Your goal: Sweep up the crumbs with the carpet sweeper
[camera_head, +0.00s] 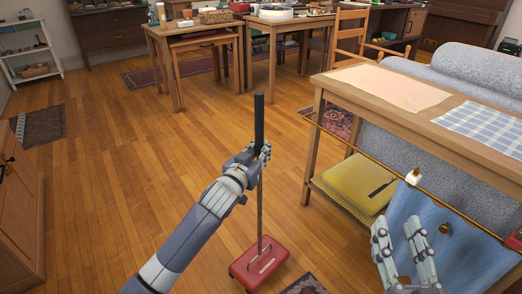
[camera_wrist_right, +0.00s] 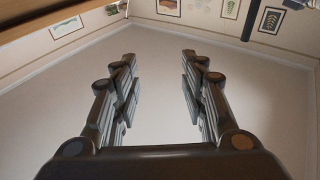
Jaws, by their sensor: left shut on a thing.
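The carpet sweeper (camera_head: 259,268) has a red head on the wooden floor and a thin upright handle with a black grip at its top. My left gripper (camera_head: 262,150) is shut on the handle just below the black grip. My right gripper (camera_head: 400,232) is in the lower right of the head view, in front of a blue cloth. In the right wrist view its two fingers (camera_wrist_right: 158,85) are spread apart with nothing between them. I can make out no crumbs on the floor in these views.
A wooden side table (camera_head: 316,103) with cloths stands at the right, with a yellow cushion (camera_head: 355,180) on its lower shelf. A grey sofa (camera_head: 455,80) is behind it. Wooden tables (camera_head: 165,35) stand at the back. A dark rug (camera_head: 40,126) lies left. The middle floor is clear.

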